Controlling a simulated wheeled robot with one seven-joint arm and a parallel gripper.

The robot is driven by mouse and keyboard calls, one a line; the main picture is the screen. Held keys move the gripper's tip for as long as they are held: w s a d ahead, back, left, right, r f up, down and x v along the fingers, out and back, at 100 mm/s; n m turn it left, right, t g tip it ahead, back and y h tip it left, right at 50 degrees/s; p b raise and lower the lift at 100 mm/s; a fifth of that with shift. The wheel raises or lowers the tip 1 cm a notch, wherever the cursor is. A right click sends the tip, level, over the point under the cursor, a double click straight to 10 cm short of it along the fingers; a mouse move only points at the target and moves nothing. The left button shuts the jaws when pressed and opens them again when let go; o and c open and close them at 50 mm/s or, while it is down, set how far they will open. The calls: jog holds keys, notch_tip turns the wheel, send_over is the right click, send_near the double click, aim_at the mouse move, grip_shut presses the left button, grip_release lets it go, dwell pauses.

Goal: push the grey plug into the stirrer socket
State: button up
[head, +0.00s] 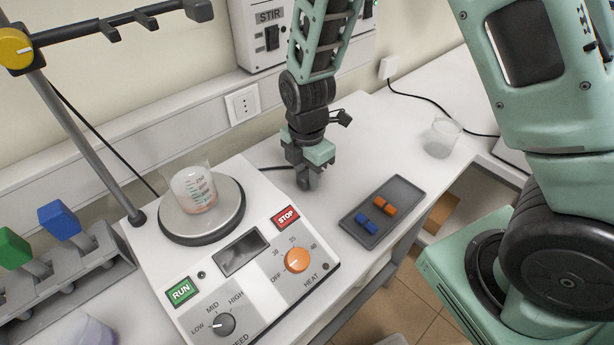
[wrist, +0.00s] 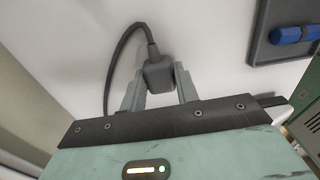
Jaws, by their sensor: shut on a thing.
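The grey plug (wrist: 158,75) shows in the wrist view between the two fingers of my gripper (wrist: 160,88), which is shut on it. Its dark cable runs from the plug's far end and curves down to the left. In the head view my gripper (head: 306,180) points down at the white bench, behind and to the right of the stirrer; the plug is mostly hidden there by the fingers. A white wall socket (head: 243,106) is on the trunking to the left of my gripper, apart from it. I cannot tell whether the plug touches the bench.
The stirrer unit (head: 215,262) with a beaker (head: 194,190) on its plate stands at left. A dark tray (head: 383,212) with blue and orange pieces lies at right. An empty glass beaker (head: 442,138) stands farther right. A metal stand rises at left.

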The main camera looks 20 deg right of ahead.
aim_at(307, 175)
notch_tip(307, 175, up, 9)
jog(key=shift+r+b, duration=0.1)
jog(key=shift+b, duration=0.35)
